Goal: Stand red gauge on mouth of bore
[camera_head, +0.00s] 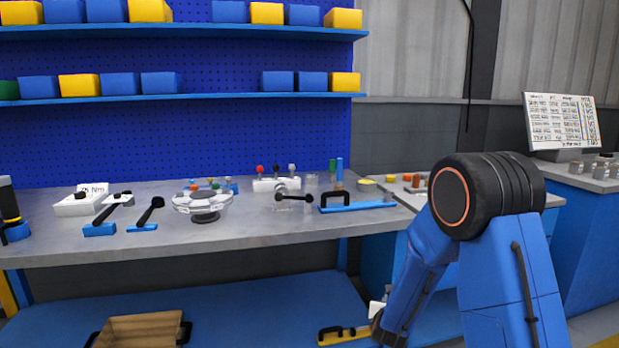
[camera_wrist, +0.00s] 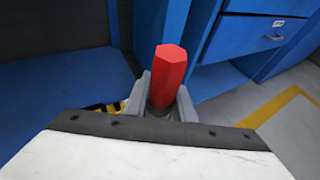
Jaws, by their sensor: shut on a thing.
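The red gauge (camera_wrist: 170,70) shows in the wrist view as a red six-sided handle with a darker part below it. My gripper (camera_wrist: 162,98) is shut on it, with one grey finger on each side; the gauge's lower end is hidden. In the head view my arm reaches down in front of the bench at the right, and the gauge cannot be made out there. A round, pale flanged shell (camera_head: 203,203) stands on the bench left of centre. Its bore mouth is too small to tell clearly.
The grey bench (camera_head: 170,245) also holds a rack with red, black and white knobs (camera_head: 277,184), black-handled tools (camera_head: 148,214) and a blue tool with a black handle (camera_head: 355,203). A wooden tray (camera_head: 138,330) lies on the blue lower shelf. A blue drawer cabinet (camera_wrist: 245,38) stands close to my gripper.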

